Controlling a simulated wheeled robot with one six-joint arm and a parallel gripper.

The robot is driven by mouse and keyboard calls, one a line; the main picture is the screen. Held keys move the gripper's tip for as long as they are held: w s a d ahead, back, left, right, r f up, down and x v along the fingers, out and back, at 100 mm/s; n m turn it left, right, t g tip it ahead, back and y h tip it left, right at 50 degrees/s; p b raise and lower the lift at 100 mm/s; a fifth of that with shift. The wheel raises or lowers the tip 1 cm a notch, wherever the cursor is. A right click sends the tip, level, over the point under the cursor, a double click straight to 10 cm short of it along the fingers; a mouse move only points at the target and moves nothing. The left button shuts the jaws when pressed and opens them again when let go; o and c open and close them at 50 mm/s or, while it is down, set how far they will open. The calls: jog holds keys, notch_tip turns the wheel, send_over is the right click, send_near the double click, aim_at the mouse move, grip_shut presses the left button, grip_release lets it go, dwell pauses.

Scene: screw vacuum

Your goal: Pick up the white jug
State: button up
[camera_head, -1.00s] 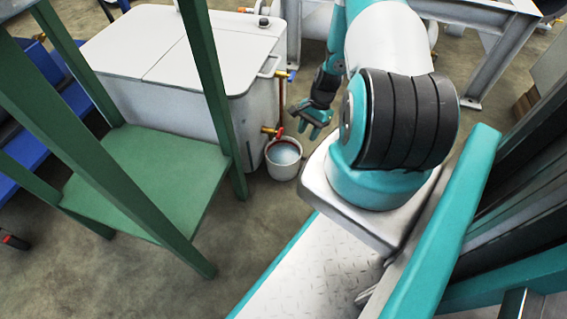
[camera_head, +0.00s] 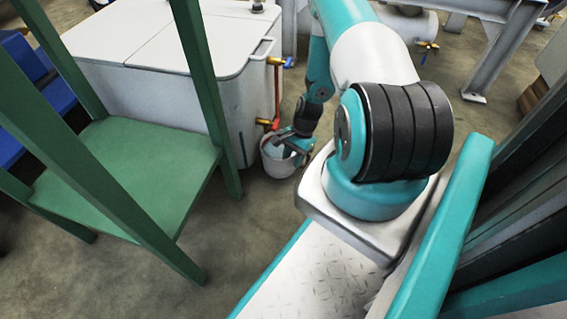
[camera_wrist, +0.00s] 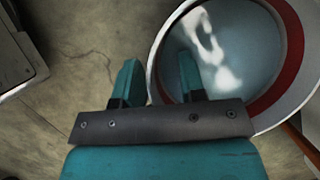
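The white jug (camera_head: 276,169), a round open vessel, stands on the floor at the front right corner of the white tank. It looks filled with pale liquid. In the wrist view its white rim (camera_wrist: 285,112) and a red band inside fill the upper right. My gripper (camera_head: 293,147) is at the jug's top, partly covering it in the head view. In the wrist view my gripper (camera_wrist: 158,72) is open, and the jug's left rim appears between its two fingers, the right one over the opening. Whether the fingers touch the jug I cannot tell.
A green frame with a shelf (camera_head: 130,175) stands at left. Grey metal legs (camera_head: 490,55) stand at back right.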

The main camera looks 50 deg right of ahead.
jog(key=shift+f, duration=0.1)
grip_shut()
jog(key=shift+a, duration=0.1)
dwell(1.2)
